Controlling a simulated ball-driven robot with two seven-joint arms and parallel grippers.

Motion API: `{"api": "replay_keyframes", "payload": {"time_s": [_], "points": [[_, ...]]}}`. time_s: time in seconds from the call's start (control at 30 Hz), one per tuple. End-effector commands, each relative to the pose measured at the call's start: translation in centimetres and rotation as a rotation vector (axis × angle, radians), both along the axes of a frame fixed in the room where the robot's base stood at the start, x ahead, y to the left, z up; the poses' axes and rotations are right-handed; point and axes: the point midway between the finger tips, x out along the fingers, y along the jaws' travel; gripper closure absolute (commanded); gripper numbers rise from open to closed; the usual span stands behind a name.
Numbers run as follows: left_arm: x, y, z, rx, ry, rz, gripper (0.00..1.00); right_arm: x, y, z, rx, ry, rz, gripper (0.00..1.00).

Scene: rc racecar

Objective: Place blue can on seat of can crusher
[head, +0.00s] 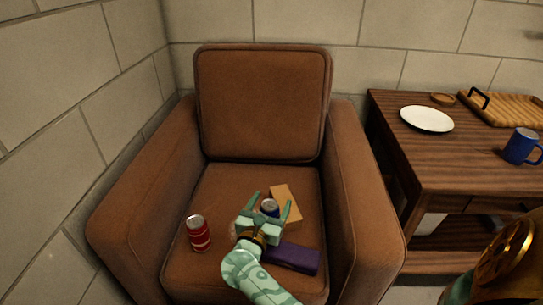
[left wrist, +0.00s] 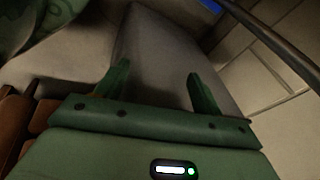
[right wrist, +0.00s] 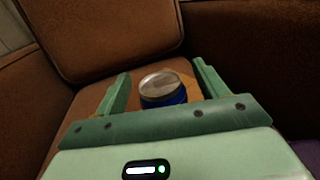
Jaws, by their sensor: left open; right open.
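The blue can (head: 270,207) stands on the seat of the brown armchair. My right gripper (head: 272,199) is open above the seat, with its fingers on either side of the can. In the right wrist view the can's silver top and blue side (right wrist: 162,98) show between the fingers, with gaps to both. The can's lower part is hidden behind the gripper. My left gripper (left wrist: 157,74) is open and empty in the left wrist view and does not show in the head view. I cannot make out a can crusher in any view.
A red can (head: 199,234) stands at the left of the armchair seat (head: 222,185). A tan block (head: 283,200) and a purple block (head: 292,259) lie near my right gripper. The wooden table (head: 430,155) at right holds a white plate (head: 427,119), blue mug (head: 522,147) and tray (head: 510,106).

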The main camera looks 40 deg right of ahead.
Motion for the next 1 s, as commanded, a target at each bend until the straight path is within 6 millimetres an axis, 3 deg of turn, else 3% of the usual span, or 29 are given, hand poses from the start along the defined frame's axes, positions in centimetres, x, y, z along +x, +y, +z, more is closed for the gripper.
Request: {"api": "replay_keyframes", "payload": {"time_s": [0.13, 0.33, 0.37, 0.67, 0.83, 1.0], "points": [[0.1, 0.1, 0.0, 0.002, -0.002, 0.001, 0.32, 0.0, 0.0, 0.0, 0.001, 0.000, 0.000, 0.28], [0.1, 0.1, 0.0, 0.001, -0.003, 0.001, 0.32, 0.0, 0.0, 0.0, 0.001, 0.000, 0.000, 0.84], [0.1, 0.1, 0.0, 0.001, -0.003, 0.002, 0.32, 0.0, 0.0, 0.0, 0.001, 0.000, 0.000, 0.86], [0.0, 0.1, 0.2, 0.001, -0.003, 0.002, 0.32, 0.0, 0.1, 0.2, 0.001, 0.000, 0.000, 0.86], [-0.3, 0.4, 0.6, 0.016, 0.007, -0.004, 0.32, 0.1, 0.3, 1.4, 0.001, -0.004, 0.001, 0.86], [-2.1, 2.0, -0.3, 0.081, 0.082, -0.021, 0.32, 0.3, 0.6, 3.2, 0.002, -0.006, 0.001, 0.86]]}}
